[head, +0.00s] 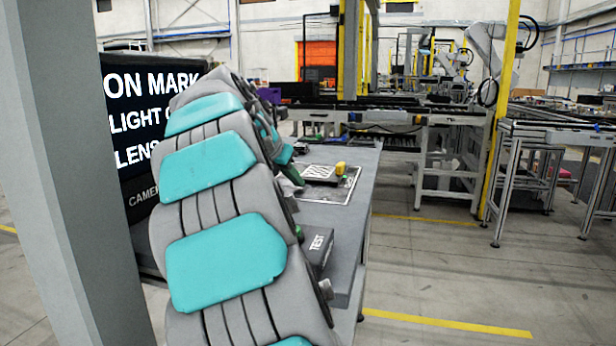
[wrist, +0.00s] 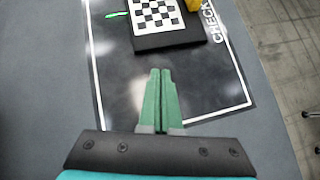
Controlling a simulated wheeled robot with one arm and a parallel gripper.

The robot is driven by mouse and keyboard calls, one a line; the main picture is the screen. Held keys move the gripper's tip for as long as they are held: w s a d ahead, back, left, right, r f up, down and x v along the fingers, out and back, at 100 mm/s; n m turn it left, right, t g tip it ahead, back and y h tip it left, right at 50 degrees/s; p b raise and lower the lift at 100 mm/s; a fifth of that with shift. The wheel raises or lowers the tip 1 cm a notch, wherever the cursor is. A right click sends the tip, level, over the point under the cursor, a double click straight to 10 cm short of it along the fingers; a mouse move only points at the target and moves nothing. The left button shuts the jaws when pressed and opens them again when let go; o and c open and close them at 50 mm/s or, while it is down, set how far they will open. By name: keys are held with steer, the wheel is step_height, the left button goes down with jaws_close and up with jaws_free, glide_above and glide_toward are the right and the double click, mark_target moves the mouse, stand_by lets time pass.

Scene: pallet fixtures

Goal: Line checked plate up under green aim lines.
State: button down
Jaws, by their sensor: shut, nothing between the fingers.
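The checked plate (wrist: 160,20) is a black plate with a black-and-white checker pattern, at the top of the wrist view. It lies on a dark mat (wrist: 205,95) with a white outline and the letters "CHECK". It also shows in the head view (head: 319,173) on the bench. A short green line (wrist: 117,14) lies left of the plate in the wrist view; other aim lines are not seen. My gripper (wrist: 160,72) has green fingers closed together and empty, just short of the plate's near edge and apart from it in the picture. In the head view my arm partly hides the gripper.
A yellow block (wrist: 194,5) sits at the plate's right corner. A dark box marked "TEST" (head: 318,246) stands on the near bench (head: 352,215). A black screen with white text (head: 140,120) is at left. The mat before the plate is clear.

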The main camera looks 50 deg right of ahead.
steer(key=v, duration=1)
steer(key=shift+a, duration=0.35)
